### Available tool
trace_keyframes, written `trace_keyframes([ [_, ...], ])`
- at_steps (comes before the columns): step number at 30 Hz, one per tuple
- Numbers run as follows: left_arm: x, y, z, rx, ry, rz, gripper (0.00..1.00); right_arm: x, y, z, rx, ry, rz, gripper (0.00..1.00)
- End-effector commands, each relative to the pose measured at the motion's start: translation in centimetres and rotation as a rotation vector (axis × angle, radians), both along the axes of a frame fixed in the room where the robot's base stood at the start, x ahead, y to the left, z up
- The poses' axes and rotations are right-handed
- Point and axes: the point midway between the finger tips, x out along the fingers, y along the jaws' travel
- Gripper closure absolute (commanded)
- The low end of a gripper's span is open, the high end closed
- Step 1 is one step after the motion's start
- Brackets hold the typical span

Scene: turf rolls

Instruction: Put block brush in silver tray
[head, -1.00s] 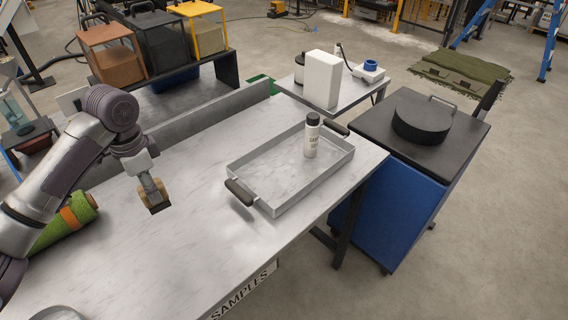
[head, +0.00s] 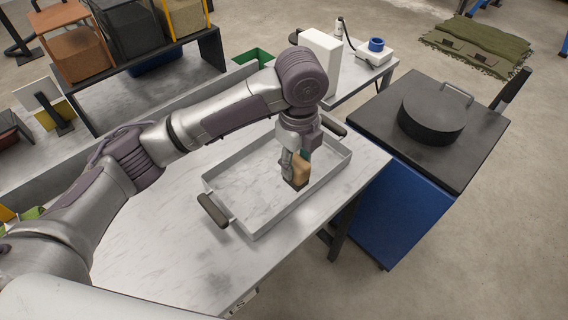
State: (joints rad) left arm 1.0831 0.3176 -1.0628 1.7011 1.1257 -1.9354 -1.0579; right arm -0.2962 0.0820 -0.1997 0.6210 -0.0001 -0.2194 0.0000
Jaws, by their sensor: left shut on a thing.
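The silver tray (head: 246,190) lies on the metal table, with a dark handle at each end. My left gripper (head: 297,164) points down over the right part of the tray. It is shut on the block brush (head: 301,169), a tan wooden block with a dark underside. The brush is over the tray's inside, near its front wall; I cannot tell whether it touches the tray floor. My left arm and gripper hide part of the tray's back and right side. My right gripper is not in view.
A white box (head: 320,58) stands on a side table behind the tray. A black round lidded thing (head: 432,112) sits on a dark cabinet at right. The table (head: 180,240) is bare in front of the tray.

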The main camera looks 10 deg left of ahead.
Motion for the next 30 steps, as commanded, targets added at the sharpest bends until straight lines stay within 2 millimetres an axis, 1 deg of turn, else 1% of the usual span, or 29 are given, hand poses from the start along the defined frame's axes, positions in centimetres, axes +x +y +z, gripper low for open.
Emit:
trace_keyframes([
  [1,0.3,1.1,-0.4,0.004,0.003,0.004,0.96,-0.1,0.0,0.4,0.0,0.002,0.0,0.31],
  [9,2.3,6.9,-4.0,0.005,0.004,0.009,0.96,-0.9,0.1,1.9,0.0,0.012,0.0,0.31],
  [12,2.9,8.7,-5.1,0.005,0.003,0.008,0.96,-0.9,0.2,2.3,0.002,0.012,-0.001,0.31],
  [15,3.3,9.7,-6.0,0.002,0.003,0.005,0.96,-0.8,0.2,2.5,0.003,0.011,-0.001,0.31],
  [20,3.5,10.3,-6.9,0.002,0.002,0.004,0.96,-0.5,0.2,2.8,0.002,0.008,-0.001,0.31],
  [24,3.4,10.3,-8.9,0.002,0.003,0.003,0.96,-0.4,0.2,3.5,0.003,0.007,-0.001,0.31],
  [27,3.5,10.3,-10.0,0.002,0.001,0.003,0.96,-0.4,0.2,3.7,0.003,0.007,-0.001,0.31],
  [30,3.5,10.2,-10.4,0.001,-0.001,0.003,0.96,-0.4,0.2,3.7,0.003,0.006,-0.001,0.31],
])
